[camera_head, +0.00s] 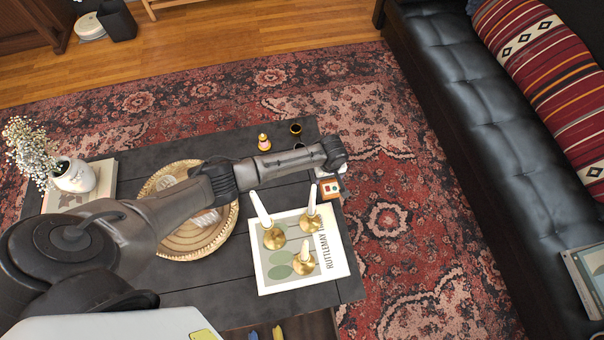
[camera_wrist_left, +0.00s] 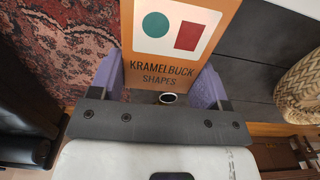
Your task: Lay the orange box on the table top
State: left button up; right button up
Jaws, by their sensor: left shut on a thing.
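The orange box (camera_wrist_left: 178,60), printed "KRAMELBUCK SHAPES" with a teal circle and a red rectangle on a white panel, is between the purple fingers of my left gripper (camera_wrist_left: 158,82). The gripper is shut on it. In the head view only a small part of the orange box (camera_head: 330,189) shows below my left wrist, by the right edge of the dark table top (camera_head: 190,287). I cannot tell whether the box touches the table. My right gripper is not in view.
A white book (camera_head: 272,281) bearing brass candle holders lies close to the box. A woven tray (camera_head: 232,222), a flower vase (camera_head: 75,176), a small bottle (camera_head: 264,143) and dark cups (camera_head: 296,129) stand on the table. A black sofa (camera_head: 470,130) is on the right.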

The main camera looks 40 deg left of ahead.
pick_arm(q)
jog(key=a+f+b, duration=0.1)
jog(key=a+f, duration=0.1)
jog(key=a, duration=0.1)
jog(key=a+f+b, duration=0.1)
jog(key=a+f, duration=0.1)
jog(key=a, duration=0.1)
jog(key=s+a+f+b, duration=0.1)
jog(key=a+f+b, duration=0.1)
jog(key=a, duration=0.1)
jog(key=shift+s+a, duration=0.1)
jog(key=shift+a, duration=0.25)
jog(key=shift+a+f, duration=0.3)
jog(key=shift+a, duration=0.3)
notch_tip(320, 180, down, 4)
jog(key=b, duration=0.3)
jog(key=shift+s, duration=0.1)
jog(key=shift+f, duration=0.15)
jog(key=o, duration=1)
jog(key=shift+c, duration=0.2)
